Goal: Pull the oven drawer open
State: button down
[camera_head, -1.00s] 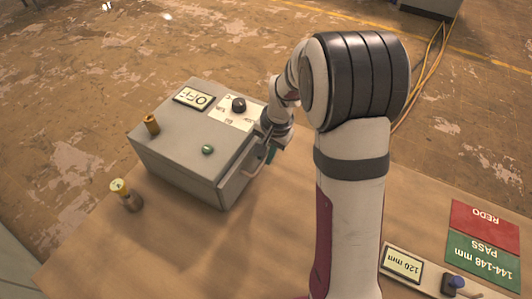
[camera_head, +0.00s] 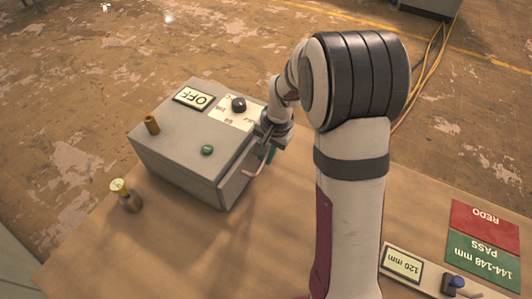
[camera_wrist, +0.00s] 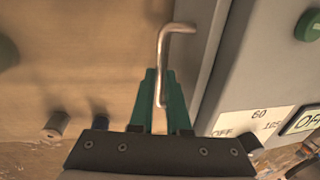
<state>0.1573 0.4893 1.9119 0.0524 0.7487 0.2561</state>
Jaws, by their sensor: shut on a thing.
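The oven (camera_head: 178,140) is a grey box on the bench, with a dark knob (camera_head: 239,104), a green button (camera_head: 207,150) and a display reading OFF (camera_head: 194,98). Its drawer front (camera_head: 233,186) is on the right side and stands slightly out from the body. A bent metal handle (camera_head: 256,171) sticks out from the drawer; it also shows in the wrist view (camera_wrist: 179,28). My gripper (camera_head: 271,153) is at the far part of the handle. In the wrist view its green fingers (camera_wrist: 161,88) are shut on the handle bar.
A gauge reading 120 mm (camera_head: 402,264) and a red and green board (camera_head: 481,247) are at the right. The bench before the drawer is clear.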

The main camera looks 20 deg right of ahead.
dwell(0.4)
jog(key=s+d, duration=1)
jog(key=shift+s+d, duration=0.25)
jog(key=shift+d, duration=0.05)
jog(key=c, duration=0.9)
grip_release()
jog(key=r, duration=0.5)
jog(key=s+d+r, duration=0.1)
jog(key=r, duration=0.4)
jog(key=s+d+r, duration=0.1)
jog(key=r, duration=0.4)
jog(key=shift+r, duration=0.3)
